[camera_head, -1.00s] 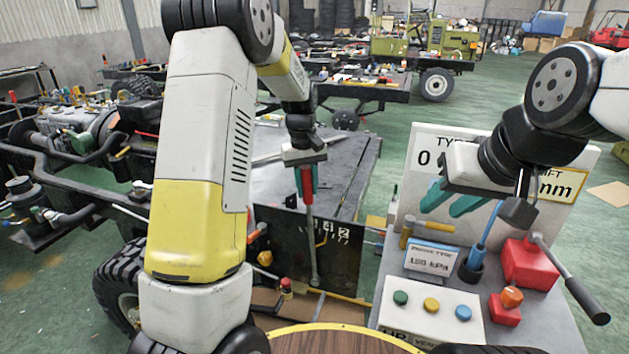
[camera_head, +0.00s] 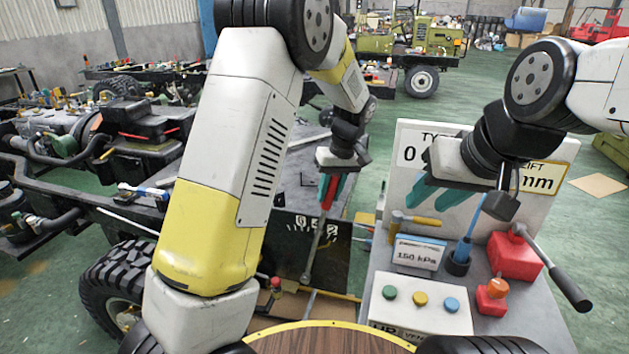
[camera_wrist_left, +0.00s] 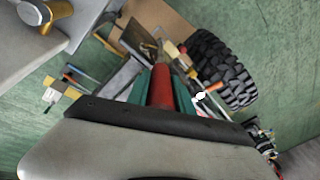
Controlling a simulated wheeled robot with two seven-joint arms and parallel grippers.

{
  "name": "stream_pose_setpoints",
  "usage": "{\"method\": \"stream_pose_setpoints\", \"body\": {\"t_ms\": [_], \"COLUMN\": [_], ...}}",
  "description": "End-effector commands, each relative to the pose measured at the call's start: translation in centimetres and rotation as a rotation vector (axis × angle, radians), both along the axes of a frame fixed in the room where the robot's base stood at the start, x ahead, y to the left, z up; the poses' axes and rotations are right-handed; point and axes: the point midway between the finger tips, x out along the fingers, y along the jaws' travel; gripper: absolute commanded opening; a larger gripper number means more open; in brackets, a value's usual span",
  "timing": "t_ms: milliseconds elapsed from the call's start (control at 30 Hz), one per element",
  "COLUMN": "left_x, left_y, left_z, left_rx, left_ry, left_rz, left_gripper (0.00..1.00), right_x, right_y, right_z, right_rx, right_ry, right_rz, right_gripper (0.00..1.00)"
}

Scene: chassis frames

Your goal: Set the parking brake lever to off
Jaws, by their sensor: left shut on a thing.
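The parking brake lever (camera_head: 315,250) is a grey rod with a red grip. It stands at a dark panel with white marks (camera_head: 333,252), and its top leans to the right in the head view. My left gripper (camera_head: 331,190) is shut on the red grip. In the left wrist view the red grip (camera_wrist_left: 161,86) lies between the teal fingers. The numerals on the panel are partly hidden by the lever and too small to read surely. My right gripper (camera_head: 441,192) is open and empty, above the grey bench.
The grey bench (camera_head: 385,330) at right holds a box with three buttons (camera_head: 420,303), a pressure sign (camera_head: 418,254), a hammer (camera_head: 415,221), a blue-handled tool (camera_head: 465,240) and a red block with a lever (camera_head: 513,256). A vehicle chassis with a large tyre (camera_head: 118,292) stands at left.

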Motion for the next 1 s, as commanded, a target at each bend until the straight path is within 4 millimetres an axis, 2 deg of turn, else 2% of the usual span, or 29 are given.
{"method": "stream_pose_setpoints", "body": {"t_ms": [33, 233, 400, 667, 700, 767, 800, 1000], "left_x": [-0.3, -0.9, -1.2, -1.3, -1.3, -1.3, -1.3, -1.2], "left_y": [-1.5, -4.9, -5.9, -6.2, -6.2, -6.2, -6.2, -6.0], "left_z": [-0.4, -1.5, -1.8, -1.9, -1.9, -1.9, -1.9, -1.8], "left_rx": [0.031, 0.131, 0.164, 0.161, 0.161, 0.161, 0.16, 0.162], "left_ry": [-0.005, -0.026, -0.035, -0.034, -0.032, -0.032, -0.032, -0.034], "left_rz": [-0.011, -0.006, -0.002, -0.006, -0.006, -0.006, -0.005, -0.003], "left_gripper": [0.0, 0.0, 0.0, 0.0, 0.32, 0.44, 0.49, 0.49], "right_x": [0.0, 0.0, 0.0, 0.0, 0.0, 0.0, 0.0, 0.0], "right_y": [0.0, 0.0, 0.0, 0.0, 0.0, 0.0, 0.0, 0.0], "right_z": [0.0, 0.0, 0.0, 0.0, 0.0, 0.0, 0.0, 0.0], "right_rx": [0.0, 0.0, 0.0, 0.0, 0.0, 0.0, 0.0, 0.0], "right_ry": [0.0, 0.0, 0.0, 0.0, 0.0, 0.0, 0.0, 0.0], "right_rz": [0.0, 0.0, 0.0, 0.0, 0.0, 0.0, 0.0, 0.0], "right_gripper": [0.36, 0.36, 0.36, 0.36, 0.36, 0.36, 0.36, 0.36]}}
